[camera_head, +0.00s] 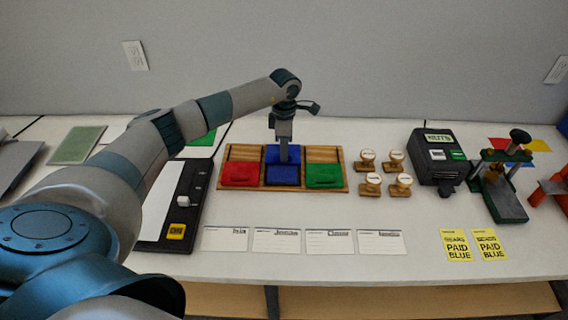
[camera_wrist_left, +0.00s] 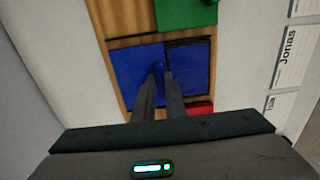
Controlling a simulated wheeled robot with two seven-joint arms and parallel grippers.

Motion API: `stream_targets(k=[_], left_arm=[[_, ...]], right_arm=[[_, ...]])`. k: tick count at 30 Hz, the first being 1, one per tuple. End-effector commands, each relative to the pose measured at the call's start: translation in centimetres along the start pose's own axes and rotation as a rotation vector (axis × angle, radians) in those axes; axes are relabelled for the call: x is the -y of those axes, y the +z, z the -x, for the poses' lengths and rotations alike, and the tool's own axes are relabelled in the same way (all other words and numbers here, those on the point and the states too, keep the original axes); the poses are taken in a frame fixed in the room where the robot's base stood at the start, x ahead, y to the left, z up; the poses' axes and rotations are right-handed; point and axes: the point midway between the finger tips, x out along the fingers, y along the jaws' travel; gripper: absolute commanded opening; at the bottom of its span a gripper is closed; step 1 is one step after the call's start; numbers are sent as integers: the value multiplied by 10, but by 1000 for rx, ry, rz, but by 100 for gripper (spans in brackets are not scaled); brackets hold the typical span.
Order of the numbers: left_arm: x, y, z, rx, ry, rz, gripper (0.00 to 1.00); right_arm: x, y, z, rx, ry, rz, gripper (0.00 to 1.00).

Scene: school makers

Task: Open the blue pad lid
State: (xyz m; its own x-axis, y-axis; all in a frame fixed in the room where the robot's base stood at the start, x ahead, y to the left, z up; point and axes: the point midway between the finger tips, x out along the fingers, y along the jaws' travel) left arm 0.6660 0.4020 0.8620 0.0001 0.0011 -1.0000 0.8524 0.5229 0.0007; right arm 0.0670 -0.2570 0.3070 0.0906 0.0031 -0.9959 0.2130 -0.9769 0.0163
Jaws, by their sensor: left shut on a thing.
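The blue pad (camera_head: 282,174) is the middle one of three pads in a wooden tray (camera_head: 240,153). Its blue lid (camera_head: 271,153) shows behind it, swung over toward the back, where the other two pads have bare wood. In the left wrist view the lid (camera_wrist_left: 135,78) is left of the dark-framed pad (camera_wrist_left: 192,68). My left gripper (camera_head: 284,160) points down at the border between them. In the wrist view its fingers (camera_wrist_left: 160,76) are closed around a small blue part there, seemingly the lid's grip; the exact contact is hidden. My right gripper is out of view.
The red pad (camera_head: 240,174) and green pad (camera_head: 323,175) sit closed on either side. Several round stamps (camera_head: 370,180) stand to the right, near a black device (camera_head: 437,160). Name cards (camera_head: 277,241) lie in front. A slider panel (camera_head: 177,205) lies left, under my arm.

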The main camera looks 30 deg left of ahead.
Motion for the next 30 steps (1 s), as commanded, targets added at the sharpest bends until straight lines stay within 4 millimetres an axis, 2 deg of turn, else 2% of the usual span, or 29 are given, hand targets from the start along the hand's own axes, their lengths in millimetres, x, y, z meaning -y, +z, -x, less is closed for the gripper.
stream_targets(k=[10, 11, 12, 13, 24, 30], left_arm=[[-1, 0, 0, 0, -2, -1, 0], [-1, 0, 0, 0, -2, -1, 16], [-1, 0, 0, 1, -2, -1, 25], [-1, 0, 0, 1, -2, -1, 30], [-2, 0, 2, 1, -1, 0, 30], [-2, 1, 14, 2, 1, 0, 30]], right_arm=[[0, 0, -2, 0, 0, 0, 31], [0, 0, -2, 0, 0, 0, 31], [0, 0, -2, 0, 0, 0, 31], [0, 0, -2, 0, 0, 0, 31], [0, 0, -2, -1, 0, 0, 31], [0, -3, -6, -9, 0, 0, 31]])
